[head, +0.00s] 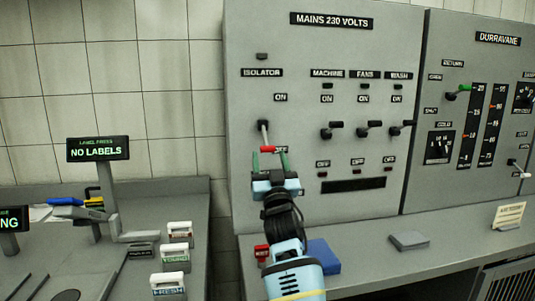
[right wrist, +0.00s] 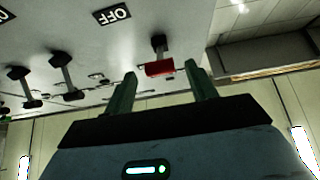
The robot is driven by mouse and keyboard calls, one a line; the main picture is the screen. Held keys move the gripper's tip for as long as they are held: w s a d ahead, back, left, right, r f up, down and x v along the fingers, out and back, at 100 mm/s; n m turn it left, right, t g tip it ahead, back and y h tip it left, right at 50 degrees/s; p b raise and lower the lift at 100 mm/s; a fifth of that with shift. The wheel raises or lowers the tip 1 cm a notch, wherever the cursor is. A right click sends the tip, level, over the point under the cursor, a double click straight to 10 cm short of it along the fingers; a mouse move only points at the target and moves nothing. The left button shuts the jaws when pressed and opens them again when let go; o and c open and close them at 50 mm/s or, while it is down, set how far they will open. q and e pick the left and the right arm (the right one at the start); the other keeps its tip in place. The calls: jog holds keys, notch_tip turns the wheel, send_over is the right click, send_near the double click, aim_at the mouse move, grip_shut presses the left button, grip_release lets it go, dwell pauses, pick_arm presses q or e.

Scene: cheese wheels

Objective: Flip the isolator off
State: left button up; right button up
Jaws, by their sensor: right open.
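The isolator (head: 264,133) is a lever on the grey mains panel, under the ISOLATOR label. Its pale stalk ends in a red crossbar handle (head: 268,149), which also shows in the right wrist view (right wrist: 159,68). The handle sits between the ON label (head: 280,97) and the OFF label, partly hidden in the head view but clear in the right wrist view (right wrist: 112,14). My right gripper (head: 269,160) is open, its two green fingers spread at either side of the handle. In the right wrist view the handle lies between the fingertips (right wrist: 162,85), with gaps visible. My left gripper is not in view.
Three black-knobbed switches, machine (head: 332,130), fans (head: 369,128) and wash (head: 402,128), stand to the right. The Durravane panel (head: 475,100) is beyond them. A counter (head: 375,262) with a grey block (head: 409,240) runs below; a label press display (head: 98,149) stands left.

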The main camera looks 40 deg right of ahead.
jog(key=v, duration=0.4)
dwell(0.4)
